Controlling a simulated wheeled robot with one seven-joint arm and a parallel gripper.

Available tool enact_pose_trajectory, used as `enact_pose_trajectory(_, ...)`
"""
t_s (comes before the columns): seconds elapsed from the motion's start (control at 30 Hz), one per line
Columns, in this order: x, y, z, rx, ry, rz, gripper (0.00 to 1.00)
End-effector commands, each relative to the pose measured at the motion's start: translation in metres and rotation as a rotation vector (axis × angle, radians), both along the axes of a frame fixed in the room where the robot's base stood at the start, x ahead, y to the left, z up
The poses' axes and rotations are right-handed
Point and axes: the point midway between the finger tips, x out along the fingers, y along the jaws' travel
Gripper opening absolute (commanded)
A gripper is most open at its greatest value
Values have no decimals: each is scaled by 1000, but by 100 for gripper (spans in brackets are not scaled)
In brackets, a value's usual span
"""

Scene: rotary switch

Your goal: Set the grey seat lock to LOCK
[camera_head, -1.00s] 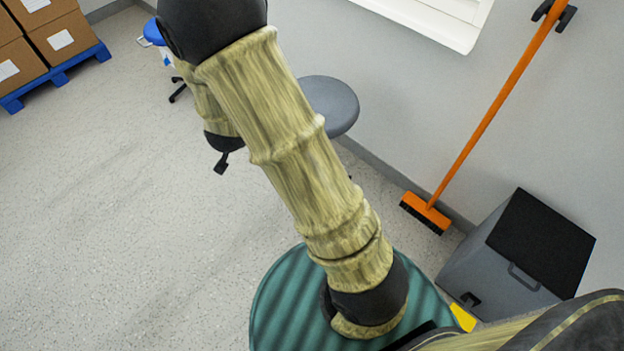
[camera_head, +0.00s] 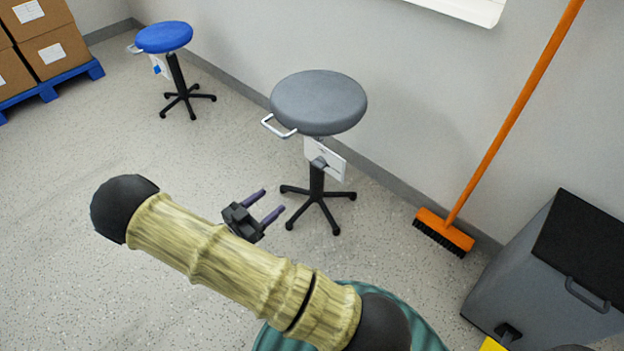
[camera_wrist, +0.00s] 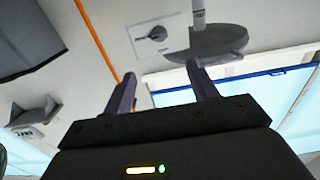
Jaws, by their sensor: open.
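The grey stool (camera_head: 318,95) stands near the wall in the head view, right of and beyond my gripper (camera_head: 273,199). Below its seat is a white plate with a dark rotary knob (camera_head: 320,162), the seat lock. In the wrist view the picture is turned over: the plate (camera_wrist: 137,48) and dark knob (camera_wrist: 152,34) are beyond the fingertips, beside the stool seat (camera_wrist: 222,42). The labels are too small to read, so I cannot tell the knob's setting. My gripper is open and empty, its fingers pointing towards the stool, apart from the knob.
A blue stool (camera_head: 164,37) with a similar plate stands at the back left. Boxes on a blue pallet (camera_head: 48,90) are at the far left. An orange broom (camera_head: 445,230) leans on the wall, with a grey bin (camera_head: 540,275) at the right. The floor left of the grey stool is clear.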

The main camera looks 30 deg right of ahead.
Motion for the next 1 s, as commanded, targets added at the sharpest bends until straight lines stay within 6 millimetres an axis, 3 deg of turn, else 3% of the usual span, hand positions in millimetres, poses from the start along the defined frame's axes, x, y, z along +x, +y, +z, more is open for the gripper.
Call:
enact_pose_trajectory(0.47, 2, -6, 0, -4, -3, -5, 58)
enact_pose_trajectory(1.0, 30, -87, -2, -5, -3, -5, 58)
